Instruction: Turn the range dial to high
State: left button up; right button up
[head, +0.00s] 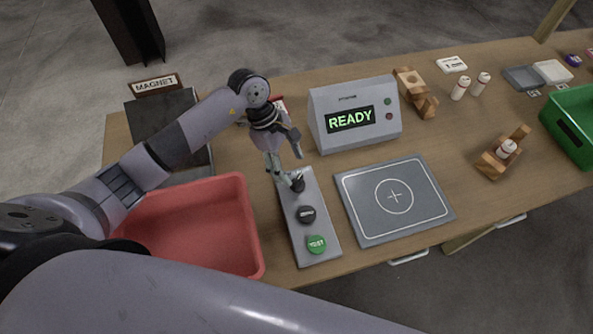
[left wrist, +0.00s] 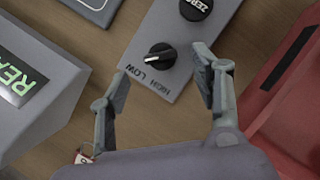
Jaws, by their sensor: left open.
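The range dial (left wrist: 160,57) is a black knob on a grey control panel (left wrist: 185,38), beside the printed words LOW and HIGH. Its white mark points left in the left wrist view, toward LOW. In the head view the dial (head: 297,185) is at the panel's far end. My left gripper (head: 285,166) is over that end of the panel. In the left wrist view its open fingers (left wrist: 162,78) are spread on either side of the dial, apart from it and holding nothing. My right gripper is in neither view.
The panel also carries a black ZERO button (head: 306,214) and a green button (head: 316,244). A red bin (head: 250,250) stands left of the panel. A grey plate (head: 360,218) lies to its right. A display box (head: 385,92) reading READY stands behind.

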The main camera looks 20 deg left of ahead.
aim_at(298, 180)
pick_arm(q)
jog(key=shift+p+x, duration=0.6)
jog(key=shift+x, duration=2.15)
jog(key=shift+c, duration=0.4)
jog(key=c, duration=1.1)
